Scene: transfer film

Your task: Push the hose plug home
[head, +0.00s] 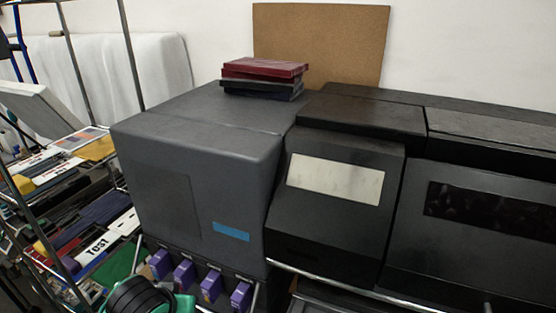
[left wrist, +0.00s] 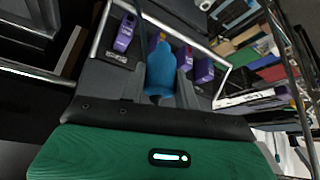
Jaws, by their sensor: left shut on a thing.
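My left gripper (left wrist: 160,76) is shut on a blue plug (left wrist: 164,62), with a grey finger on each side of it. The plug's far end points at the row of purple fittings under the grey machine. Several purple fittings show in the left wrist view (left wrist: 125,32) and along the machine's lower front in the head view (head: 184,275). The plug overlaps the middle of the row. I cannot tell whether it touches or sits in a fitting. In the head view, my left arm shows at the bottom edge, and the plug is hidden there. My right gripper is not in view.
The grey machine (head: 175,200) stands beside a black machine (head: 330,225). A metal rail (left wrist: 98,30) runs by the fittings. A wire-framed rack with boxes and a "TOST" label (head: 98,248) stands at left. Dark red and black cases (head: 264,68) lie on top of the grey machine.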

